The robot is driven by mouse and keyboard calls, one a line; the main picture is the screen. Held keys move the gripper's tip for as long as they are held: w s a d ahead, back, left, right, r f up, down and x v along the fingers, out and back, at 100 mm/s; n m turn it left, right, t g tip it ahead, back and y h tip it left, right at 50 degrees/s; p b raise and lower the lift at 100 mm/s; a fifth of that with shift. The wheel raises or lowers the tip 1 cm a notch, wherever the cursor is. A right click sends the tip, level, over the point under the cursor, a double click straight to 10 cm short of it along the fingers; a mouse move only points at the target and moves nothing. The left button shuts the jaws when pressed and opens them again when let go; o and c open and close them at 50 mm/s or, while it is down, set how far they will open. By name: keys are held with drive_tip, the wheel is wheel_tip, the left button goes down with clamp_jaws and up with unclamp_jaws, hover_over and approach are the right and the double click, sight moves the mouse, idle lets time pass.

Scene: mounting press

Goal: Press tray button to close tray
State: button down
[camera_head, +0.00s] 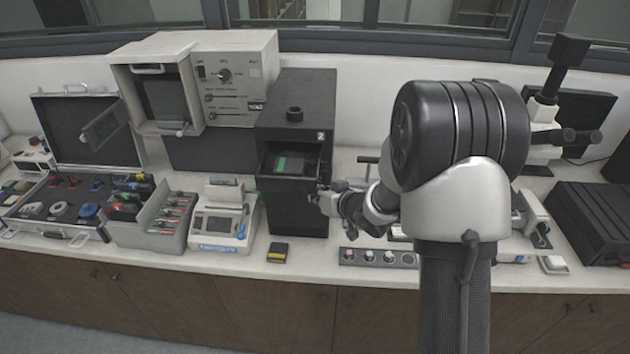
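The black press (298,100), marked with a 2, stands on the bench left of the middle. Its front has an opening with a dark tray (285,177) that appears to stick out, and a small green piece (290,164) shows in it. My gripper (325,196) is at the right front edge of the press, close to the tray's right side. I cannot tell whether it touches the press. The tray button cannot be made out. The gripper's fingers are too small to read as open or shut.
A beige device (200,80) stands behind at the left. An open case (60,205), a grey bin (150,220) and a small white instrument (222,222) fill the left bench. A small black and yellow block (278,252) and a row of round samples (380,257) lie at the front.

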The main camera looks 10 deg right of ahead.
drive_tip(key=shift+w, duration=0.15)
idle(0.3)
drive_tip(key=shift+w+d, duration=0.15)
drive_tip(key=shift+w, duration=0.1)
drive_tip(key=shift+w+d+p, duration=0.1)
drive_tip(key=shift+w+p, duration=0.25)
drive_tip(key=shift+p, duration=0.05)
idle(0.6)
drive_tip(key=shift+s, duration=0.1)
drive_tip(key=shift+s+a, duration=0.25)
drive_tip(key=shift+s, duration=0.4)
drive_tip(key=s, duration=0.1)
drive_tip(key=s+a+b, duration=0.1)
drive_tip(key=s, duration=0.2)
drive_tip(key=shift+s+a+b, duration=0.3)
drive_tip(key=shift+s+b, duration=0.05)
drive_tip(key=shift+s, duration=0.05)
idle(0.7)
